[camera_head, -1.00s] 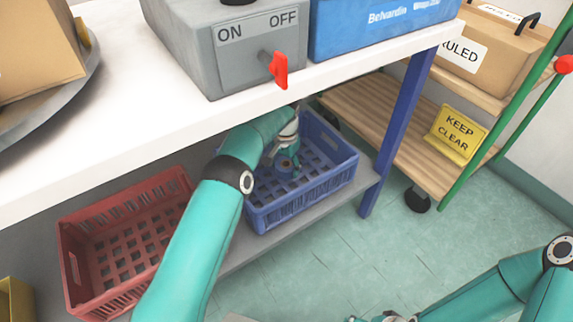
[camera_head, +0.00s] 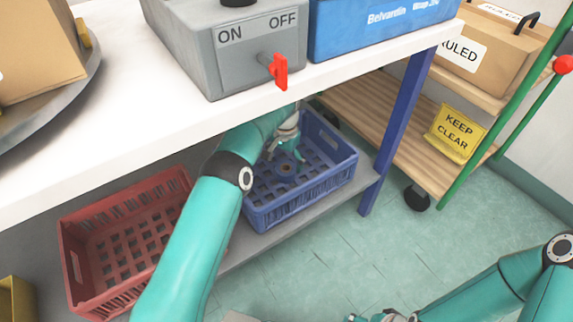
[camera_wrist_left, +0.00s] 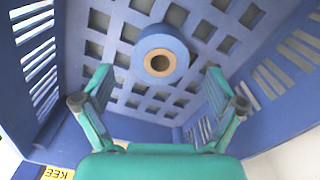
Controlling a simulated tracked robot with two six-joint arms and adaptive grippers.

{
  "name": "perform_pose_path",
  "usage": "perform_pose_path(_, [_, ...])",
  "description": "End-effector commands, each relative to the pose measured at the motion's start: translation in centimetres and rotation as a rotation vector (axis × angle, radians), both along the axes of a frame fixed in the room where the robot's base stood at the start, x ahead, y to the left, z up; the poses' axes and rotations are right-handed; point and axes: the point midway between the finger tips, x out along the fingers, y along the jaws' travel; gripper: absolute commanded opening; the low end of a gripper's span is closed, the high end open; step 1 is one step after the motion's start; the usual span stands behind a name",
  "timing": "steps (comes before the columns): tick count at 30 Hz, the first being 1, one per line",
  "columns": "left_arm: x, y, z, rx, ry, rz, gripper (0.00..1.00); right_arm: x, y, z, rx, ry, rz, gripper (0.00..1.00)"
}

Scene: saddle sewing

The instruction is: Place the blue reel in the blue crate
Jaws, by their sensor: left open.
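The blue reel (camera_head: 285,169) lies on the floor of the blue crate (camera_head: 329,184), on the lower shelf. In the left wrist view the reel (camera_wrist_left: 160,58) shows its end face with a tan core, and the crate's slatted walls (camera_wrist_left: 35,55) stand around it. My left gripper (camera_head: 287,156) is inside the crate, just above the reel. Its fingers (camera_wrist_left: 158,92) are spread wide and apart from the reel, with nothing between them. My right gripper (camera_head: 385,317) is partly in view at the bottom edge; its fingers are too cut off to read.
A red crate (camera_head: 75,235) stands left of the blue one on the shelf. The white tabletop (camera_head: 130,110) overhangs both, with a grey switch box (camera_head: 215,70) on it. A blue table leg (camera_head: 397,130) stands right of the blue crate.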

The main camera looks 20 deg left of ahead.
Motion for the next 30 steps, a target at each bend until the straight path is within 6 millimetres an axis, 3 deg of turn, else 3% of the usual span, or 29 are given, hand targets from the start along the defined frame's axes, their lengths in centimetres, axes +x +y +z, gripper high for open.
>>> perform_pose_path(1, [0.1,0.0,1.7,0.000,-0.003,0.000,0.95,0.0,0.0,1.1,0.000,-0.001,0.000,0.95])
perform_pose_path(3, [0.1,0.0,3.0,0.000,-0.004,0.000,0.95,0.0,0.0,1.8,0.000,-0.001,0.000,0.95])
perform_pose_path(10, [0.0,0.1,5.8,0.000,-0.002,0.001,0.95,0.0,0.0,3.2,0.000,-0.001,0.000,0.95])
perform_pose_path(30, [0.0,0.1,6.3,0.000,-0.001,0.001,0.95,0.0,0.0,3.3,0.000,-0.001,0.000,0.95])
